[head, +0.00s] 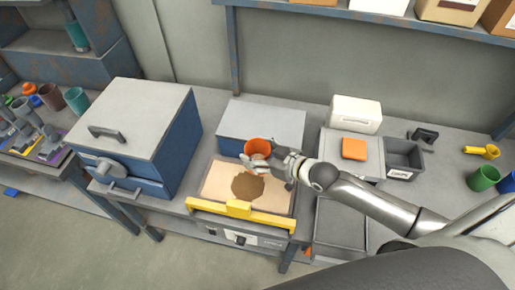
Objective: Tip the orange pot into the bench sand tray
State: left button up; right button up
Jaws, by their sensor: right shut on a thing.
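The orange pot (258,146) is held above the back part of the bench sand tray (215,178). Its open mouth shows, and something pale is visible low inside or at its lower side; I cannot tell how far it is tilted. My right gripper (262,163) is shut on the pot, its arm reaching in from the right. The tray holds pale sand with a darker brown patch (247,187) near the middle, just below the pot in the picture. A yellow bar runs along its front. My left gripper is not in view.
A blue box with a grey lid (137,120) stands left of the tray. A grey-topped block (262,122) is behind it. A shelf with boxes hangs above.

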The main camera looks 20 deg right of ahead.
jog(key=shift+r+n+p, duration=0.15)
jog(key=shift+n+p, duration=0.15)
jog(key=shift+p, duration=0.2)
jog(key=shift+n+h, duration=0.3)
jog(key=shift+h, duration=0.2)
jog(key=shift+f+n+h, duration=0.25)
jog(key=shift+n+h, duration=0.05)
jog(key=shift+h, duration=0.1)
jog(key=shift+d+f+n+h+b, duration=0.15)
jog(key=shift+f+n+h+b, duration=0.2)
jog(key=shift+n+h, duration=0.5)
jog(key=shift+f+n+h+b, duration=0.2)
jog(key=shift+n+h+b, duration=0.75)
jog(key=shift+h, duration=0.1)
jog(key=shift+n+h, duration=0.3)
jog(key=shift+r+n+h, duration=0.15)
jog(key=shift+n+h, duration=0.15)
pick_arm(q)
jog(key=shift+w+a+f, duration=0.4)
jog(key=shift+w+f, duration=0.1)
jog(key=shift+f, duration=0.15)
pick_arm(e)
jog(key=shift+a+f+n+t+h, duration=0.25)
jog(key=shift+a+n+t+h, duration=0.1)
jog(key=shift+n+h, duration=0.45)
